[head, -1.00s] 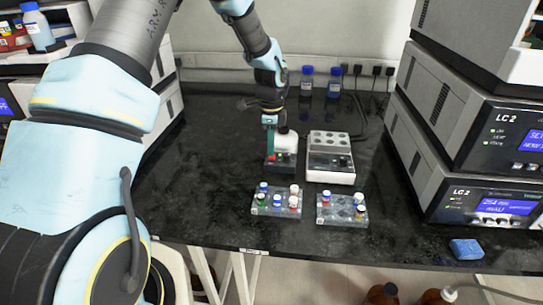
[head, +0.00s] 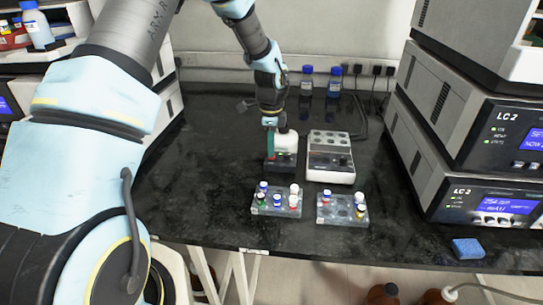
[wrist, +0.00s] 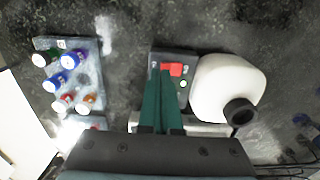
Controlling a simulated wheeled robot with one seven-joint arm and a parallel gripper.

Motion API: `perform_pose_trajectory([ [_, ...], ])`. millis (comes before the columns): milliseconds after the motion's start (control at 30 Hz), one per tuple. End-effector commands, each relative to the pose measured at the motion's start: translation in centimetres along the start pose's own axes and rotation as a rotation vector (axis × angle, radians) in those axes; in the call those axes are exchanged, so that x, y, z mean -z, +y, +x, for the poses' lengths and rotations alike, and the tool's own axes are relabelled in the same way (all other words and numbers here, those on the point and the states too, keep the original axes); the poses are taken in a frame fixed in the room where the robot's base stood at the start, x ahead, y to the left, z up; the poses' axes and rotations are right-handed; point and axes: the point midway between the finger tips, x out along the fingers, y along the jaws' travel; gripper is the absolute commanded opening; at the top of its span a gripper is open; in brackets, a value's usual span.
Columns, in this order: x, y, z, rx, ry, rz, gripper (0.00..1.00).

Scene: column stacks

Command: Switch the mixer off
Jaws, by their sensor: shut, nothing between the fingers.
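The mixer (head: 283,164) is a small dark box with a white rounded top (head: 287,142), standing on the dark bench. The white body (wrist: 222,85) with a black cup (wrist: 239,112) is to the right. My gripper (head: 270,156) is at the mixer's panel. In the wrist view its teal fingers (wrist: 162,78) are shut and empty, with the tips right by the red switch. I cannot tell whether they touch it.
A white block with round wells (head: 331,158) stands close right of the mixer. Two vial racks (head: 277,208) (head: 342,218) stand in front. Stacked LC instruments (head: 470,190) fill the right side, with a blue sponge (head: 467,249) near the front edge. Blue-capped bottles (head: 334,82) stand behind.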

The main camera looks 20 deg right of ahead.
Motion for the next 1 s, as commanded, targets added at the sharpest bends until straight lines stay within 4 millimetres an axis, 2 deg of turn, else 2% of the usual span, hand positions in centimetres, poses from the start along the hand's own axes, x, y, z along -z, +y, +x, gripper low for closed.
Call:
perform_pose_trajectory([
  [1000, 0.0, 0.0, 1.2, 0.001, 0.0, 0.0, 0.0],
])
